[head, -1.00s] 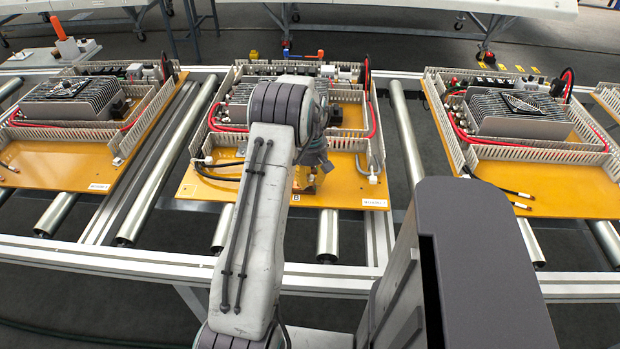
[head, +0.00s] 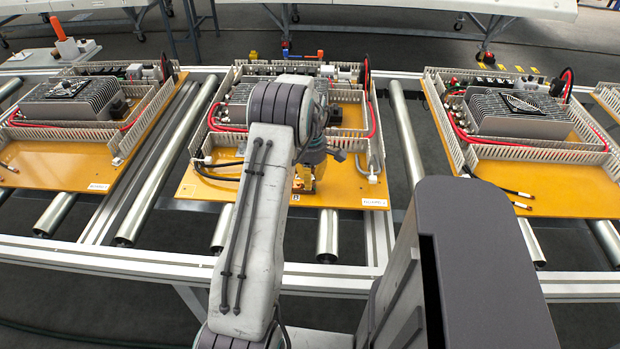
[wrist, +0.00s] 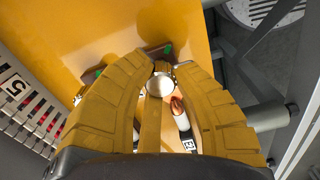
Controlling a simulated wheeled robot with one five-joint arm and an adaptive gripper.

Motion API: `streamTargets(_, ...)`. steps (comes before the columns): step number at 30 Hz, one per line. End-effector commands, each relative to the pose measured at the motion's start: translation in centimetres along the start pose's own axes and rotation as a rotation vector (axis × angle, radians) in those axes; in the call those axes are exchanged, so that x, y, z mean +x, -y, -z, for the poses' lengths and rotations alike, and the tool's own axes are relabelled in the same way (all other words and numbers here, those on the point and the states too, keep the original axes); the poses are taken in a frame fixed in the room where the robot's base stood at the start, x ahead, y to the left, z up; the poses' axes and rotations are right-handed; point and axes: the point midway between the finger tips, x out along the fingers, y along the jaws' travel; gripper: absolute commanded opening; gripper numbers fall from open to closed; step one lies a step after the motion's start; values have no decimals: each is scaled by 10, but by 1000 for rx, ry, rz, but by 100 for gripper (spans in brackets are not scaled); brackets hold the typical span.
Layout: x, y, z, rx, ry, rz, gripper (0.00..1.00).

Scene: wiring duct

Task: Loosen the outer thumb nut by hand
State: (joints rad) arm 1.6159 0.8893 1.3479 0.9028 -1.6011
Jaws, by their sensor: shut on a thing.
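The outer thumb nut (wrist: 160,86) shows as a round, pale metal face between my fingertips in the wrist view. My gripper (wrist: 159,72) has its two yellow fingers shut on it from both sides. Behind the nut is a dark bar with a green mark (wrist: 168,48). In the head view my gripper (head: 305,185) is low at the front of the middle orange board (head: 345,185). My arm hides part of that board, and the nut cannot be made out there.
Pale slotted duct walls (wrist: 30,130) stand at the left in the wrist view. Similar boards with finned grey units stand left (head: 75,100) and right (head: 515,115) on the roller conveyor. Metal rollers (head: 405,135) lie between boards.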

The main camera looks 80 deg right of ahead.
Motion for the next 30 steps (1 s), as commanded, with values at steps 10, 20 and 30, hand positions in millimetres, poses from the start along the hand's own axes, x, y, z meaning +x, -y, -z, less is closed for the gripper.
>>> streamTargets(10,3,1,1,-297,-1,4,0)
streamTargets(20,4,2,1,-325,-1,6,0)
streamTargets(30,2,1,1,-322,-1,3,43)
